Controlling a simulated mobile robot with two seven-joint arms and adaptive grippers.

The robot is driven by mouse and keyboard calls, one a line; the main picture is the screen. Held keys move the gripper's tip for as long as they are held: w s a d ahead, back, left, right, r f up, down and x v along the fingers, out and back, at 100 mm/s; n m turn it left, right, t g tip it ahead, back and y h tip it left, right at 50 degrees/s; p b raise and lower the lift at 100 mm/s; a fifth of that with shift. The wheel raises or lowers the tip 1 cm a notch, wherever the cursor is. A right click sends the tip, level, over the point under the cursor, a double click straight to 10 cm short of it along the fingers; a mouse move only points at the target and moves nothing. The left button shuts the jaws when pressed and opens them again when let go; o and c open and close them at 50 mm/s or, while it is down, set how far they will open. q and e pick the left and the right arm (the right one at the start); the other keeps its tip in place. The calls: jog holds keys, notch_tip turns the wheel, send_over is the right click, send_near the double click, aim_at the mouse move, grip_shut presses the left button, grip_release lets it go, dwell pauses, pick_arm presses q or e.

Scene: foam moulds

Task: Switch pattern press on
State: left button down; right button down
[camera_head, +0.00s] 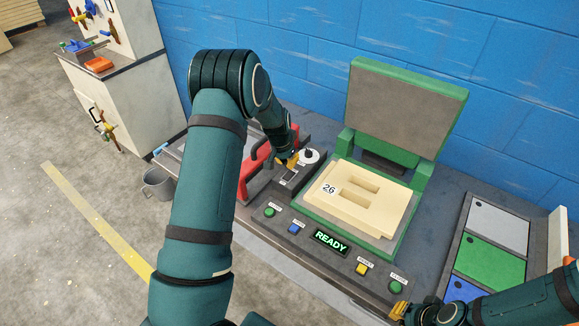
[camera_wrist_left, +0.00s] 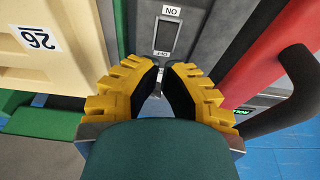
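The pattern press (camera_head: 408,85) has a green frame, and its grey lid stands raised. Its display (camera_head: 331,241) is lit and reads READY. A rocker switch (camera_head: 289,174) sits on a dark box left of the press. In the left wrist view the switch (camera_wrist_left: 166,36) has ON and OFF labels at its two ends. My left gripper (camera_head: 288,160) is over the switch box; its yellow fingers (camera_wrist_left: 165,72) are a narrow gap apart and empty. Contact with the switch cannot be told. My right gripper (camera_head: 399,311) is at the bottom right, its opening unclear.
A cream foam block (camera_head: 395,207) marked 26 lies on the press bed. Coloured buttons (camera_head: 361,268) line the front edge.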

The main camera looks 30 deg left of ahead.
pick_arm(q)
jog(key=s+v, duration=0.1)
jog(key=v, duration=0.5)
jog(key=shift+s, duration=0.15)
pick_arm(e)
jog(key=shift+w, duration=0.15)
pick_arm(q)
jog(key=shift+f, duration=0.1)
pick_arm(e)
jog(key=shift+f, duration=0.1)
